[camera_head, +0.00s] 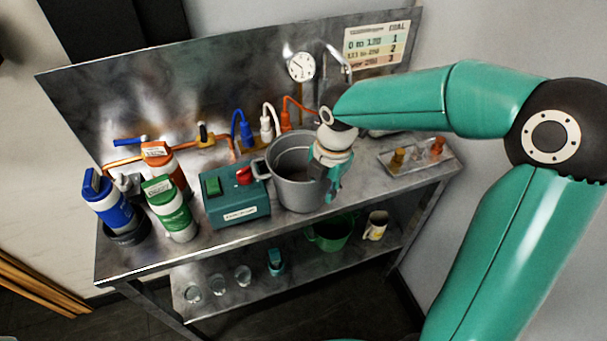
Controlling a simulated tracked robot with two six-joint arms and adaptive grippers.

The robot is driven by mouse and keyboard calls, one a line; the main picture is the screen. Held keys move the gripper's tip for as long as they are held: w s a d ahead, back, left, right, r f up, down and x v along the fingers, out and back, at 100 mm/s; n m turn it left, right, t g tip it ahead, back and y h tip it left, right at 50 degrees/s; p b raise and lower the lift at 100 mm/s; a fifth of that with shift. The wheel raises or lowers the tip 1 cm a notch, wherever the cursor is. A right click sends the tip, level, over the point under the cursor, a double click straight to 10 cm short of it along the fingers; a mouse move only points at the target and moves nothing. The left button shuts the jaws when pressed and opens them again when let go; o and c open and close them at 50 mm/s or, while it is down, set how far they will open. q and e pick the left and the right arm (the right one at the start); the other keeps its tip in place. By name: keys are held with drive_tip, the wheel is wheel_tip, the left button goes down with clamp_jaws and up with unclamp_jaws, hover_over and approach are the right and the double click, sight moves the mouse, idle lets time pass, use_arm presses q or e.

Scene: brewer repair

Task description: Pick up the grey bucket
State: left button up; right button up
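The grey bucket (289,190) stands upright on the metal workbench, right of the teal control box. A loop handle sticks out on its left side. My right arm comes in from the right, and my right gripper (333,187) points down at the bucket's right rim. The gripper and wrist cover the right side of the bucket. The fingers are small here and partly merge with the rim, so I cannot tell whether they are closed on it. My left gripper is not in view.
The control box (238,203) with green and red controls stands close left of the bucket. Blue (109,205), green (171,210) and orange (163,165) canisters stand further left. Coloured plugs and a pipe lie behind. A tray (419,160) with small parts is at right. A green bucket (329,236) and mug (375,226) are below.

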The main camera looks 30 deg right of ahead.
drive_tip(key=shift+w+f, duration=0.1)
drive_tip(key=shift+f, duration=0.65)
clamp_jaws()
drive_tip(key=shift+r, duration=0.1)
